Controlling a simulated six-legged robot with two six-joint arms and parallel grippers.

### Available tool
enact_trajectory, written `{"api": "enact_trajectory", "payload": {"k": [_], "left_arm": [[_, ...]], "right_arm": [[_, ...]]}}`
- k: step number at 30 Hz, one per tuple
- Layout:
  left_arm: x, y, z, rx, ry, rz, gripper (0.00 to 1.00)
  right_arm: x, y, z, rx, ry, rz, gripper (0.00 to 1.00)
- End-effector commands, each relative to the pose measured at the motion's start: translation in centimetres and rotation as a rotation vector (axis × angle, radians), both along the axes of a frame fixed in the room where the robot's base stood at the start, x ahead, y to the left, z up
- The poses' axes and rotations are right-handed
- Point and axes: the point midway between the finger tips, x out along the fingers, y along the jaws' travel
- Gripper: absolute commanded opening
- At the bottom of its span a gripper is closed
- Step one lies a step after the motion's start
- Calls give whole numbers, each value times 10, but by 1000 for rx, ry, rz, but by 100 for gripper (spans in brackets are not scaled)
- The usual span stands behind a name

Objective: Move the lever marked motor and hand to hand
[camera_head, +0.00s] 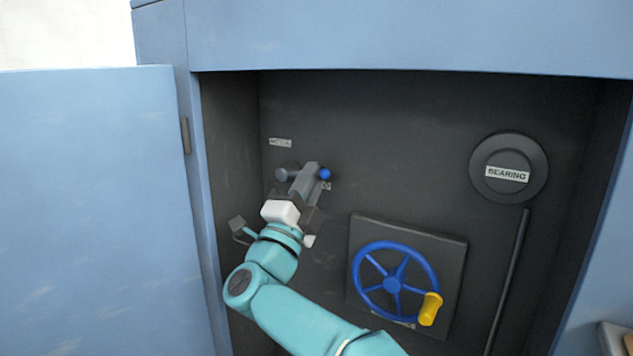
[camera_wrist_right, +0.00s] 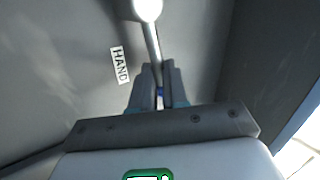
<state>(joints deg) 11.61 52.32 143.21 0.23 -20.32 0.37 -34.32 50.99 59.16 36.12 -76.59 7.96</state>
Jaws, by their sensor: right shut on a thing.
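A small label (camera_head: 280,142), too blurred to read surely, sits above the hub. The HAND label (camera_wrist_right: 120,65) is beside the lever rod (camera_wrist_right: 153,42) in the wrist view. My right gripper (camera_head: 312,176) is shut on the lever at its knob end; a bit of blue shows between the fingertips (camera_wrist_right: 160,92). My left gripper is not in view.
A blue handwheel (camera_head: 393,283) with a yellow handle (camera_head: 430,309) is to the lower right. A round BEARING cover (camera_head: 509,168) and a dark rod (camera_head: 508,280) are further right. The open blue door (camera_head: 90,210) and the recess's left wall are close on the left.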

Motion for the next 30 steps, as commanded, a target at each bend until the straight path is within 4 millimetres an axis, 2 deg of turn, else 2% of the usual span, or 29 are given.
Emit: {"api": "enact_trajectory", "payload": {"k": [10,11,12,13,23,30], "left_arm": [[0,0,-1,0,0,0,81],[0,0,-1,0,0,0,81],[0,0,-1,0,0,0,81],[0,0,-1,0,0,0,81],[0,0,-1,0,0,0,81],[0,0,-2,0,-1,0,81]], "right_arm": [[0,-1,-3,14,-1,-6,0],[0,-1,-3,14,-1,-6,23],[0,-2,-3,14,-1,-6,36],[0,-2,-3,13,0,-6,38],[-3,-1,-4,8,-1,-3,38],[-31,16,-26,7,1,0,38]]}}
